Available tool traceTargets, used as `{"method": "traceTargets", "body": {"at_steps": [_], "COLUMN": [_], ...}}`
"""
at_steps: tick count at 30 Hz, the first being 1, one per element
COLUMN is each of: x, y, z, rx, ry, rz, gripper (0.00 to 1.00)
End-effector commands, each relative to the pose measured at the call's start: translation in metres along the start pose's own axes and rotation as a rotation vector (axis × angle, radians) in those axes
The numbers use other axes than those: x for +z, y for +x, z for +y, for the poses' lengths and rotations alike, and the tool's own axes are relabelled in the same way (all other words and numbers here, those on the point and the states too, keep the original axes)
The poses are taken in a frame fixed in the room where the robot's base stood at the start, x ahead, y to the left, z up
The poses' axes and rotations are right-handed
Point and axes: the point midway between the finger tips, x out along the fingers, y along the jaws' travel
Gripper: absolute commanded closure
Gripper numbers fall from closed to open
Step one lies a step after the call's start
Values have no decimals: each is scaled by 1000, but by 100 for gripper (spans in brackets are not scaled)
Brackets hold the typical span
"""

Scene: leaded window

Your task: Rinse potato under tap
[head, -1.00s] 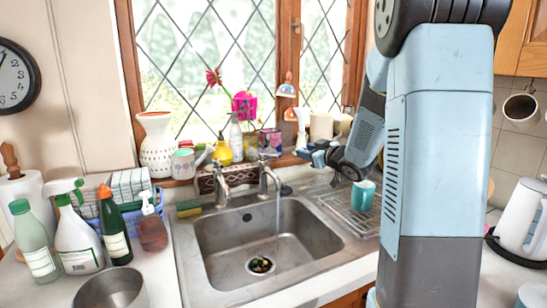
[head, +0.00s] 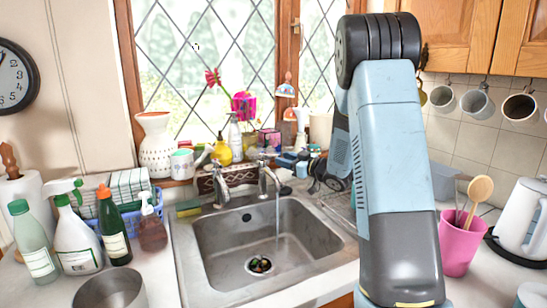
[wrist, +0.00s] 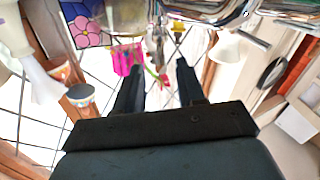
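The right tap (head: 264,178) is running, and a thin water stream (head: 278,212) falls into the steel sink (head: 222,288). I cannot make out a potato for sure; small pale and dark bits lie in the drain (head: 259,265), too small to tell. My gripper (wrist: 158,68) is open in the wrist view, its two dark fingers apart with only background between them. In the head view it is small and partly hidden by my arm, near the window sill, right of the running tap and above the sink's back right corner.
Several bottles and a blue basket (head: 148,207) stand left of the sink, with a metal bowl (head: 110,292) in front. The sill holds a vase (head: 156,150) and a yellow bottle (head: 222,150). A pink cup (head: 458,245) and a white kettle (head: 525,222) stand right.

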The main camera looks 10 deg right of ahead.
Motion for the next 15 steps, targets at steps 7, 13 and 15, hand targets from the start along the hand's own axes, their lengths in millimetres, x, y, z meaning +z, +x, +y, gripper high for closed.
{"method": "traceTargets", "body": {"at_steps": [7, 13, 15], "x": [0, 0, 0], "y": [40, 58, 61], "z": [-1, 0, -1], "rx": [-2, 0, 0], "ry": [-1, -1, 0], "rz": [1, 0, 0], "gripper": [61, 61, 61]}}
